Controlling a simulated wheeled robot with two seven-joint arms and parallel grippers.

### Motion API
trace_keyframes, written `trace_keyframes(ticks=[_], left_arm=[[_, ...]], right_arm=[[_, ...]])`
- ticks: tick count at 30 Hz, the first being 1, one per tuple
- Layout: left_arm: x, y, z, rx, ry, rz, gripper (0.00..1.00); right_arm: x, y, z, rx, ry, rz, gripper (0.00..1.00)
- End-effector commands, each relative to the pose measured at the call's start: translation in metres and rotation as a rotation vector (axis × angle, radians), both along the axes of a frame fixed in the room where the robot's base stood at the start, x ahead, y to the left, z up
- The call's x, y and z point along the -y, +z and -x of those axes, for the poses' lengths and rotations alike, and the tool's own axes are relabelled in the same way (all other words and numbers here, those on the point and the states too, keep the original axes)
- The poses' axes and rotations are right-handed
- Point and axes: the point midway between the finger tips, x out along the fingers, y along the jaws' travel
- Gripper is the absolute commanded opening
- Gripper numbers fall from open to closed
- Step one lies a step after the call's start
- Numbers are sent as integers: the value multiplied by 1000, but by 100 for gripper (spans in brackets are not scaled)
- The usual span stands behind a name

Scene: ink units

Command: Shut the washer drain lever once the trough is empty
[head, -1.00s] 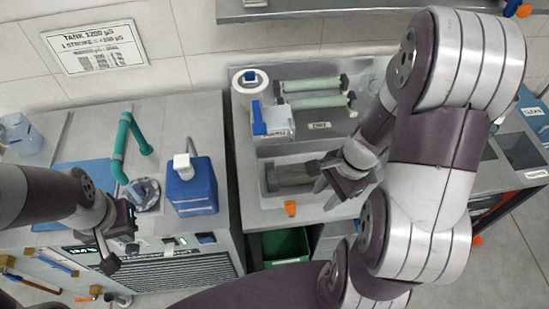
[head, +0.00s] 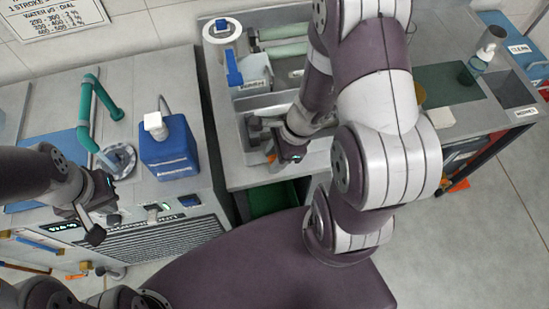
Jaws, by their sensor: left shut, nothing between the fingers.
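The washer trough (head: 243,133) is a grey basin in the middle of the head view. Part of its inside shows as grey, but my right arm hides the rest, so I cannot tell whether liquid is in it. A small orange piece (head: 271,153), which looks like the drain lever, shows at the trough's front. My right gripper (head: 287,158) is right beside it, pointing down at the front edge; its fingers are too hidden to judge contact or opening. My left gripper (head: 97,222) is shut and empty in front of the left cabinet.
A blue container (head: 169,150) with a white cap and a teal pipe (head: 90,110) stand on the left counter. A green bin (head: 275,197) is below the counter.

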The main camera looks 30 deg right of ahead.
Motion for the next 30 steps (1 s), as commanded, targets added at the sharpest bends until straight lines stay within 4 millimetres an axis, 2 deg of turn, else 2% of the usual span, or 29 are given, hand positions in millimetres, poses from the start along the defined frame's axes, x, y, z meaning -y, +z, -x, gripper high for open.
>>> trace_keyframes(ticks=[7,8,9,11,12,16,22,30], left_arm=[[0,0,0,0,0,0,0],[0,0,0,0,0,0,0],[0,0,0,0,0,0,0],[0,0,0,0,0,0,0],[0,0,0,0,0,0,0],[0,-1,0,0,0,0,0],[0,-18,0,0,0,0,0],[0,-17,0,0,0,0,0]], right_arm=[[-1,-1,-1,1,0,0,38],[-1,-1,-1,1,0,0,35],[0,-1,-1,1,0,0,22],[0,-1,-1,1,0,0,2],[0,-1,-1,2,-1,0,0],[0,-1,-1,2,-1,-2,0],[9,-4,0,33,-7,-122,0],[10,0,1,42,0,-160,0]])
